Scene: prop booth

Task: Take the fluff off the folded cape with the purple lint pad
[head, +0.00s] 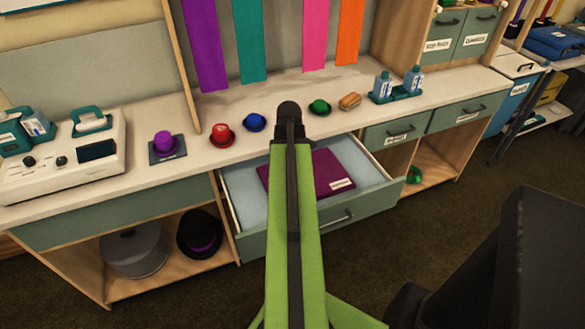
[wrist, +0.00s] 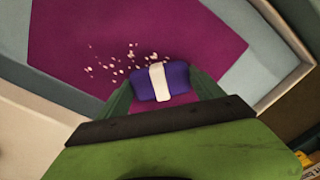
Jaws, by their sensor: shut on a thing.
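My gripper (wrist: 158,90) is shut on the purple lint pad (wrist: 176,80), which has a white band across it, in the wrist view. The folded magenta cape (wrist: 75,45) lies in the open drawer behind the pad. Pale fluff (wrist: 120,60) is scattered on the cape just beyond and to the left of the pad. Whether the pad touches the cape I cannot tell.
The open drawer (head: 352,222) has a pale blue lining and raised walls around the cape.

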